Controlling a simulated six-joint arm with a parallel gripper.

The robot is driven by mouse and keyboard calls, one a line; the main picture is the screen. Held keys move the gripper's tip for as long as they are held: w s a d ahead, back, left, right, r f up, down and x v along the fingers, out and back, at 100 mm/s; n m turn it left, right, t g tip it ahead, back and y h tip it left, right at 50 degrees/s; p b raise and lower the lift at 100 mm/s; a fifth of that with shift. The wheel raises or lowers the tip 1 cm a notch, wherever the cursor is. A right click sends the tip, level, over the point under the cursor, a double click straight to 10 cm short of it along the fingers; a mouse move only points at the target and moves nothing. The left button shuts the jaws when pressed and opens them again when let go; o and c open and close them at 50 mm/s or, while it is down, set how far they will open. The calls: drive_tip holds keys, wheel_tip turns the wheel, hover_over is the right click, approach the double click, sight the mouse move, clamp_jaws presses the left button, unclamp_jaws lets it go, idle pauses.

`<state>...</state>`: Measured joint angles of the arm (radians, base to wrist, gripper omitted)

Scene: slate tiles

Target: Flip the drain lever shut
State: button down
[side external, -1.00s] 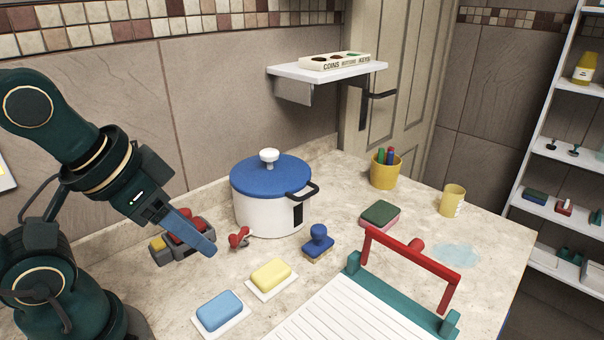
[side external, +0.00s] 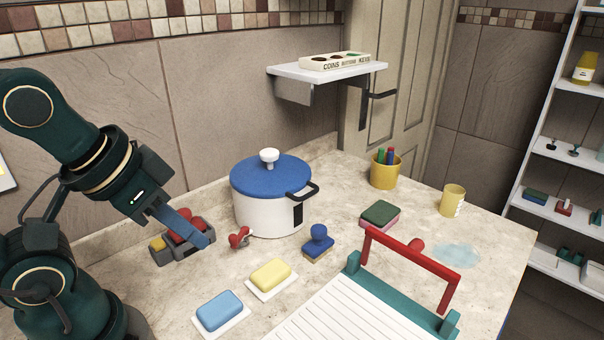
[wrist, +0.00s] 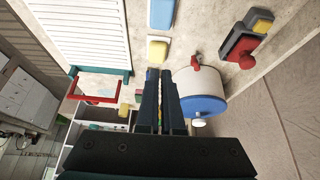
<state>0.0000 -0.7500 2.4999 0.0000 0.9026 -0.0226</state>
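A small red lever (side external: 239,238) sits on a metal tap low on the white pot (side external: 262,213) with the blue lid.
A grey block with red and yellow parts (side external: 168,256) stands behind my fingers. A yellow sponge (side external: 270,272), a blue sponge (side external: 219,308) and a blue stamp-like thing (side external: 319,240) lie nearby. A rack with a red handle (side external: 410,262) stands at the right front.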

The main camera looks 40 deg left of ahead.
drive_tip(key=w+a+r+n+g, duration=0.35)
drive_tip(key=w+a+n, duration=0.2)
drive_tip(key=n, duration=0.85)
drive_tip(key=a+f+n+h, duration=0.1)
drive_tip(key=a+f+n, duration=0.1)
drive_tip(key=a+n, duration=0.2)
drive_tip(key=w+a+f+n+g+h, duration=0.1)
drive_tip(key=a+f+n, duration=0.1)
drive_tip(key=a+n, duration=0.2)
drive_tip(key=a, duration=0.3)
drive_tip(key=shift+w+a+f+h, duration=0.15)
drive_tip(key=shift+w+a+h, duration=0.15)
drive_tip(key=shift+a, duration=0.1)
